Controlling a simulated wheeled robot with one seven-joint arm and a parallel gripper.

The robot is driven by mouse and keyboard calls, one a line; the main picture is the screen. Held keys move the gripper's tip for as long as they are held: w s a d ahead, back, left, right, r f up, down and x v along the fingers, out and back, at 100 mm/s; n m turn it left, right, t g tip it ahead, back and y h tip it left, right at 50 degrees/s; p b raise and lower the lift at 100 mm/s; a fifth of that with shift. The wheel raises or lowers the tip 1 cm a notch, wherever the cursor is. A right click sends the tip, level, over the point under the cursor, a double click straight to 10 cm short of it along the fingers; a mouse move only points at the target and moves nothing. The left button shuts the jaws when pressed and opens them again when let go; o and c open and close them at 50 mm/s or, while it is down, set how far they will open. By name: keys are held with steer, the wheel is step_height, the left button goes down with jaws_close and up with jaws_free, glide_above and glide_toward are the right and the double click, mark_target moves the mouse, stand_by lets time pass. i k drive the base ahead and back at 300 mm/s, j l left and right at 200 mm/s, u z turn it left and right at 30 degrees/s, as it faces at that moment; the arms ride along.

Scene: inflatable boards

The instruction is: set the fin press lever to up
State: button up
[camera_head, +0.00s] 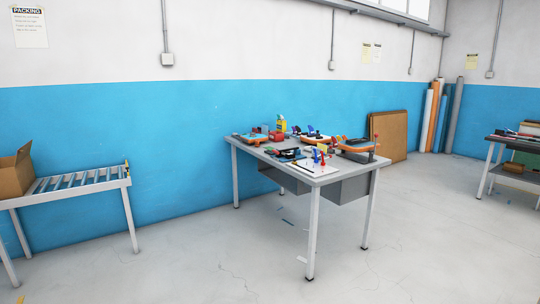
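A grey-topped workbench (275,164) stands in the middle of the room, against the blue wall side, some distance ahead. At its right end, a small dark device (362,157) sits by an orange board, with a thin upright part topped in red (375,140). This may be the fin press and its lever, but it is too small to tell for sure or to read the lever's position. A red upright piece (322,160) also stands near the bench's front corner. My gripper is not in view.
Several small orange, blue and red items and a yellow-green bottle (281,124) crowd the bench. A roller conveyor (75,182) with a cardboard box (15,174) stands left. Another table (512,140) is at right. The floor in front is mostly clear, with a few scraps.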

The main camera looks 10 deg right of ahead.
mark_target(286, 150)
steer(key=i, duration=1.25)
steer(key=i+z, duration=0.1)
steer(key=i, duration=2.35)
steer(key=z, duration=0.05)
